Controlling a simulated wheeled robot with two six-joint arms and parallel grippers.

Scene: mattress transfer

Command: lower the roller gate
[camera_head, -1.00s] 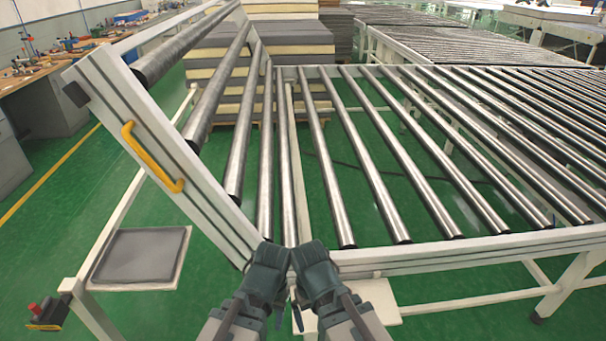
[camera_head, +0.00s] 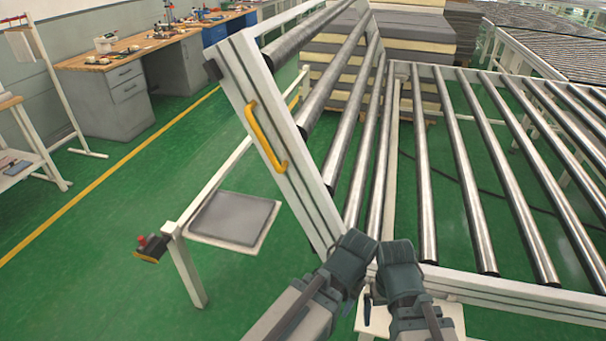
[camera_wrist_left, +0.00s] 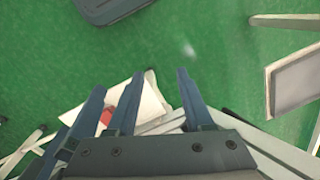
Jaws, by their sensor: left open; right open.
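The roller gate (camera_head: 275,150) is tilted up at an angle, its white side frame rising to the upper left. A yellow handle (camera_head: 266,140) is fixed on its outer face. My left gripper (camera_head: 350,256) is close to the gate's low end, and my right gripper (camera_head: 400,262) is beside it, in front of the fixed conveyor's near corner. Both are apart from the handle. Their fingertips are hard to make out in the head view. In the left wrist view, dark open fingers show with nothing between them but floor and pale parts.
The fixed roller conveyor (camera_head: 520,190) spreads to the right. A lower white frame carries a grey pad (camera_head: 235,217), with a red button box (camera_head: 150,248) at its corner. Stacked mattresses (camera_head: 415,35) stand behind. Green floor is free at left, before the workbenches (camera_head: 150,60).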

